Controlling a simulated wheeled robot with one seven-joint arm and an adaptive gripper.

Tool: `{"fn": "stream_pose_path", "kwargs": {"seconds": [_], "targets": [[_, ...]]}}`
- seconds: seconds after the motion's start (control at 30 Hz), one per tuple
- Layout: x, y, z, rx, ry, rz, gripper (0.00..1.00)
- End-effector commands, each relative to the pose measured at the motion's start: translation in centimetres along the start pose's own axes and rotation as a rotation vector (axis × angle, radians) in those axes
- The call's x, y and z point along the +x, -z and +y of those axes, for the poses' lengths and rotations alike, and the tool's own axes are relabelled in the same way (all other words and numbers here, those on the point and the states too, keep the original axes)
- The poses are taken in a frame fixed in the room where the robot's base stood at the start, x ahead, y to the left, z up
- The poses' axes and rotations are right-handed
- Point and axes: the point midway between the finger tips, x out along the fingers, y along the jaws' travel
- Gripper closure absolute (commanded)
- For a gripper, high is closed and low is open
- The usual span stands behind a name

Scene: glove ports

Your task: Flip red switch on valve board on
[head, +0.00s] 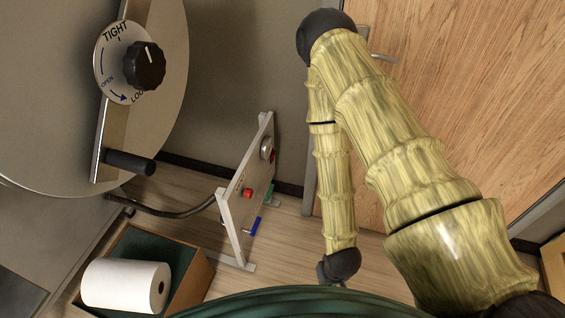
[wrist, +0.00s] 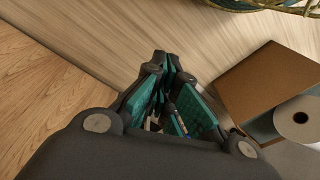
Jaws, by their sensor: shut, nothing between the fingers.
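The valve board (head: 232,190) stands upright in a pale frame on the floor, seen at a steep angle in the head view. A small red part (head: 247,193), which looks like the red switch, sits on its face; its position on or off cannot be read. A blue handle (head: 255,227), green parts and a round gauge (head: 266,149) are also on the board. My gripper (wrist: 166,62) is shut and empty in the wrist view, its teal-padded fingers together. In the head view my arm hangs right of the board, apart from it, with the gripper mostly hidden at the bottom.
A box (head: 196,275) with a white paper roll (head: 125,285) stands left of the board; the box also shows in the wrist view (wrist: 262,85). A large round door with a knob (head: 145,65) is upper left. A wooden door (head: 470,90) is behind my arm.

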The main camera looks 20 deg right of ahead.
Motion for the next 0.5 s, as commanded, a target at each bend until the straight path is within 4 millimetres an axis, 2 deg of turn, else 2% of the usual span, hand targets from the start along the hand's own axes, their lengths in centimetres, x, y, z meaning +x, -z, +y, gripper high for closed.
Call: {"fn": "stream_pose_path", "kwargs": {"seconds": [0.03,0.1,0.3,0.5], "targets": [[2.5,1.4,-0.1,0.033,0.013,0.040,1.00],[4.6,3.7,-0.3,0.090,0.035,0.101,1.00],[9.3,10.6,-0.8,0.259,0.122,0.273,1.00],[12.9,17.2,-1.1,0.422,0.237,0.431,1.00]]}}
